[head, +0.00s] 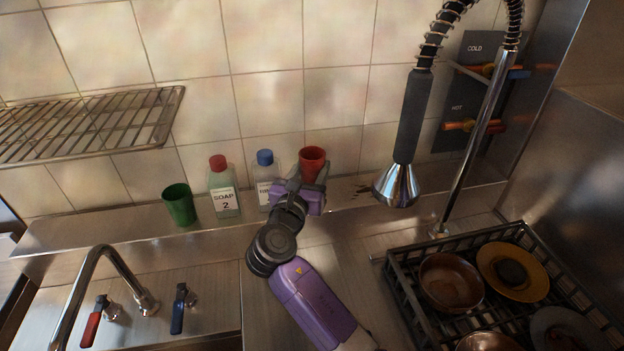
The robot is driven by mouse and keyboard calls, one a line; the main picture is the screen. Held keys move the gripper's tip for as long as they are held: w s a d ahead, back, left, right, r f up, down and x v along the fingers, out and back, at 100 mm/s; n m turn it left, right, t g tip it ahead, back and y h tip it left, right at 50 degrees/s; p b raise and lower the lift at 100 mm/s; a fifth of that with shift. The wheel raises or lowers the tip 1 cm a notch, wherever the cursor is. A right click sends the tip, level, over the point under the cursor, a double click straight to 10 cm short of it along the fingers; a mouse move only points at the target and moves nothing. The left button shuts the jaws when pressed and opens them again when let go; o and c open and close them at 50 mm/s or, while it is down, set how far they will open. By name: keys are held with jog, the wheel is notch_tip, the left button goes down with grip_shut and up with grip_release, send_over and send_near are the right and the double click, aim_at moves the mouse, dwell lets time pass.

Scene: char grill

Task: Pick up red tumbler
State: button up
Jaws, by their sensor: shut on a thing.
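The red tumbler (312,160) is on the metal ledge by the tiled wall, right of the bottles. Its red rim and upper side show above my gripper (306,184). My purple and grey arm reaches up from the bottom of the head view. My gripper is shut on the red tumbler, and its body hides the tumbler's lower part. I cannot tell whether the tumbler's base touches the ledge.
Left of the tumbler stand a bottle with a blue cap (265,180), a soap bottle (223,188) and a green tumbler (180,205). A hanging spray tap (396,185) is to the right. A black dish rack (398,275) holds several dishes.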

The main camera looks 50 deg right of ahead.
notch_tip(320, 180, up, 16)
dwell(0.4)
jog(key=shift+f, duration=0.1)
